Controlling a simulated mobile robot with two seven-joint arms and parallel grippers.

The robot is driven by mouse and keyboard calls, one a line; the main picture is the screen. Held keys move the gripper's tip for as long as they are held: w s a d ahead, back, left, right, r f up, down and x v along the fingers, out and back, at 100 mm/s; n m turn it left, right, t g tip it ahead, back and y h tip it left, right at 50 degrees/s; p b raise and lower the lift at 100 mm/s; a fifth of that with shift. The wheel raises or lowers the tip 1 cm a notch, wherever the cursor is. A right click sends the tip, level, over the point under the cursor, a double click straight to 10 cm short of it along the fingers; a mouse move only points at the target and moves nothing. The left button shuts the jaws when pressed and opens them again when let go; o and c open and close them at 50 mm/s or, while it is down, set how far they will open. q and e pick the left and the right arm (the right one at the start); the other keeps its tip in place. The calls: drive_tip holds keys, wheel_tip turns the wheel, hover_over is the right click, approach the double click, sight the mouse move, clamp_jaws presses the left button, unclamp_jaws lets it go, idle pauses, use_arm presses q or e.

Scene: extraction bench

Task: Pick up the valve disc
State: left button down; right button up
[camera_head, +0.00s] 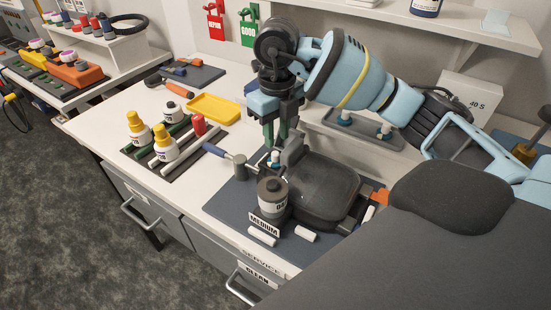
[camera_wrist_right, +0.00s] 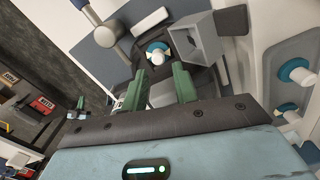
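The likely valve disc (camera_head: 275,157) is a small white and teal round piece by the grey block of the dark machine on the blue-grey mat. In the right wrist view it (camera_wrist_right: 157,52) lies ahead of the fingertips, beside a grey box-shaped block. My right gripper (camera_head: 275,140) points down just above it, apart from it as far as I can tell. Its green fingers show in the right wrist view (camera_wrist_right: 159,80), spread apart with nothing between them. Similar white and teal pieces (camera_head: 385,129) stand in a grey tray (camera_head: 360,131) behind. My left gripper is not in view.
A "MEDIUM" label and white cylinders lie in front. A bottle rack (camera_head: 177,165) and an empty yellow tray (camera_head: 213,107) are to the left. A shelf overhangs the back.

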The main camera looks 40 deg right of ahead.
sight(275, 152)
wheel_tip(275, 152, down, 5)
drive_tip(key=shift+a+r, duration=0.1)
drive_tip(key=shift+c, duration=0.2)
clamp_jaws()
